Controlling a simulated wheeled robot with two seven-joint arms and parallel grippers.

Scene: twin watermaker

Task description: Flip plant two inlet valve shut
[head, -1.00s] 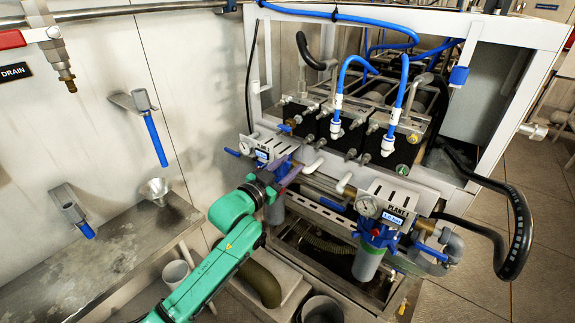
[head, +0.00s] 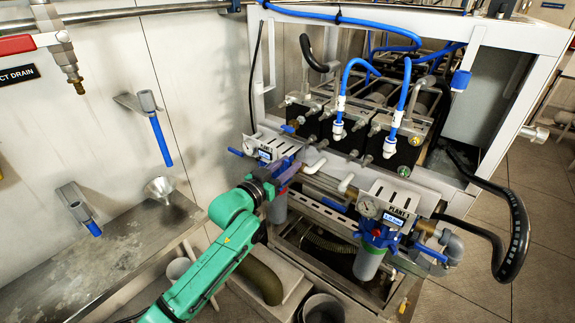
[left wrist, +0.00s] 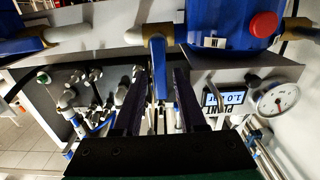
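The left-hand plant unit, with a gauge plate (head: 274,147) and a filter housing, stands at the front of the white frame in the head view; I take it for plant two. My left gripper (head: 287,174) is at its right side, and its fingertips are hard to make out there. In the left wrist view, the two dark fingers (left wrist: 163,95) are apart, with a blue valve handle (left wrist: 158,68) between them; a gap seems to show on each side. A blue filter housing (left wrist: 222,22) and a gauge (left wrist: 277,97) are close by. My right gripper is not in view.
The plant 1 unit (head: 395,208) stands to the right, with its own blue handle (head: 432,254). A black hose (head: 517,225) loops at the far right. A metal bench (head: 120,245) and blue-handled wall taps (head: 161,140) are at the left.

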